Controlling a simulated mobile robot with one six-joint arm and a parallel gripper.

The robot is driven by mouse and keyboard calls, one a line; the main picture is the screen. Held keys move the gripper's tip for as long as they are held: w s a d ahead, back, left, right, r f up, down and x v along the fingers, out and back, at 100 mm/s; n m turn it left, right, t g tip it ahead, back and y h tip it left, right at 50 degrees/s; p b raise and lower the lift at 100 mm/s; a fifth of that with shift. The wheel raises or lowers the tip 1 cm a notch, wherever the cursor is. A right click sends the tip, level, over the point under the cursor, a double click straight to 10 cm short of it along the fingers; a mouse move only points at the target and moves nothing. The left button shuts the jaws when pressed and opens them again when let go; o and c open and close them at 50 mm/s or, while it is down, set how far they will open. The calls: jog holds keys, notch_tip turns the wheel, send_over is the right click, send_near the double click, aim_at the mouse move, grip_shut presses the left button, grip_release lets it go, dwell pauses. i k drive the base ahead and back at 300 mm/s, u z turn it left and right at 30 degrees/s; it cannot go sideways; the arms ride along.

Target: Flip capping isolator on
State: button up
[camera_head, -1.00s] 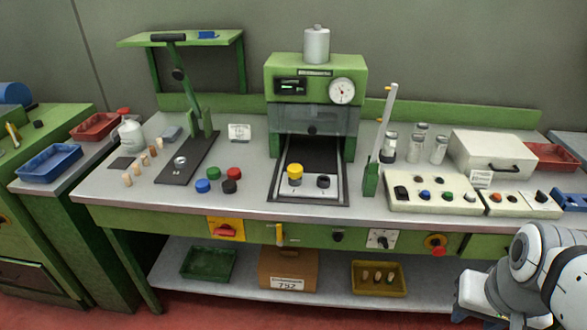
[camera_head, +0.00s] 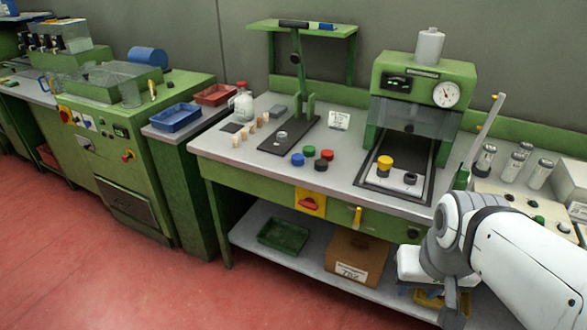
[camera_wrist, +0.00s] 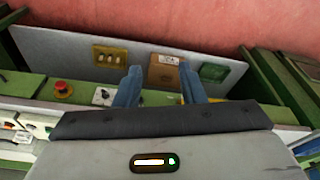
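The capping isolator appears to be the red rotary handle on a yellow plate (camera_head: 310,202) on the green front panel of the capping bench, left of a yellow lever. Its handle looks roughly horizontal; I cannot read its markings. I cannot make it out in the wrist view. My gripper (camera_wrist: 159,78) is open and empty, its two blue fingers apart in front of the bench's front. In the head view, my arm covers the lower right and the fingers cannot be made out clearly.
A cardboard box (camera_head: 356,258) and a green tray (camera_head: 284,235) sit on the lower shelf. Caps, corks and a green press (camera_head: 423,92) stand on the bench top (camera_head: 335,180). A red emergency button (camera_wrist: 63,90) shows in the wrist view. Red floor at left is free.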

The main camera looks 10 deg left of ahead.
aim_at(309, 203)
jog(key=u, duration=0.6)
jog(key=k, duration=1.35)
jog(key=u, duration=0.55)
jog(key=i, duration=2.15)
jog(key=z, duration=0.6)
